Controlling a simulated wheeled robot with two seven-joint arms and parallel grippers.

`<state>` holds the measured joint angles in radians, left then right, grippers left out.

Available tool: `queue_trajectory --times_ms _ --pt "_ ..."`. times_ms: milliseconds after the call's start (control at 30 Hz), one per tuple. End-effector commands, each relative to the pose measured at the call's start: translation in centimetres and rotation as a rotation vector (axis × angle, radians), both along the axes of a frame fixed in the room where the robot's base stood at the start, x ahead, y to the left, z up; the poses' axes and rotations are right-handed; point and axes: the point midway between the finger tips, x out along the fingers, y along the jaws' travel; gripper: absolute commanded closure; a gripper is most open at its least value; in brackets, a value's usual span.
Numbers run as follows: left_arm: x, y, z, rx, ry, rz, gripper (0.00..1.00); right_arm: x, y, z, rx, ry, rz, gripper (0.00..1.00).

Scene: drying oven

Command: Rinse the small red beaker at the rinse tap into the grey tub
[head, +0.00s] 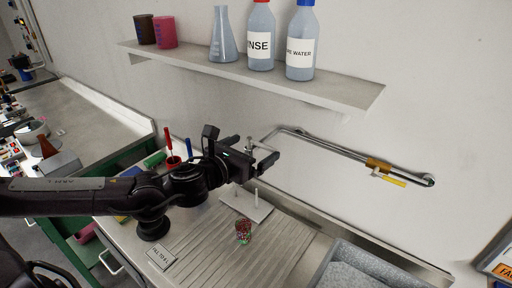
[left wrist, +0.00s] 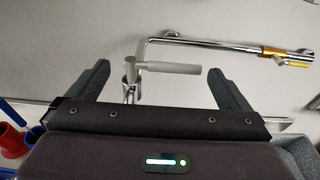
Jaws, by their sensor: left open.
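A small reddish see-through beaker (head: 243,231) stands upright on the ribbed drainboard, below and apart from my left gripper. The rinse tap is a chrome pipe (head: 330,148) on the wall with a brass valve and yellow lever (head: 388,178) at its right end. My left gripper (head: 254,153) is open in front of the pipe's left end. In the left wrist view, a grey handle (left wrist: 170,67) on an upright fitting shows between the open fingers (left wrist: 158,75); contact cannot be told. The grey tub (head: 318,270) is at the lower right. My right gripper is not in view.
A wall shelf (head: 335,87) holds a dark beaker, a pink-red beaker (head: 165,31), a flask and two labelled bottles. A red cup (head: 173,163) with pens stands behind my left arm. A white plate with pegs (head: 246,206) lies behind the beaker.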

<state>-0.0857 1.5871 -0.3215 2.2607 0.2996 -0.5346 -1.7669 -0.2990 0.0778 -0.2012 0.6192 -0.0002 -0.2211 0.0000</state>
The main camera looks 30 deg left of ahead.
Motion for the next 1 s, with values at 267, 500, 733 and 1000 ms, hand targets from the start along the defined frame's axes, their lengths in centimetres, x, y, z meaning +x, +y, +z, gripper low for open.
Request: queue_trajectory --times_ms 267,500,733,1000 --pt "1.4 -0.3 -0.1 -0.006 -0.001 -0.003 0.00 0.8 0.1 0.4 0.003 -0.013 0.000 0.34" --pt "1.8 -0.6 -0.2 -0.002 0.001 -0.008 0.00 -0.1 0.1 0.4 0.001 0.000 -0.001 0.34" --pt "1.8 -0.6 -0.3 -0.002 0.001 -0.008 0.00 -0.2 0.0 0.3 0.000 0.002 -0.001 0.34" --pt "1.8 -0.6 -0.3 -0.002 0.001 -0.008 0.34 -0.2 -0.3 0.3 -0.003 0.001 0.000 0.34"
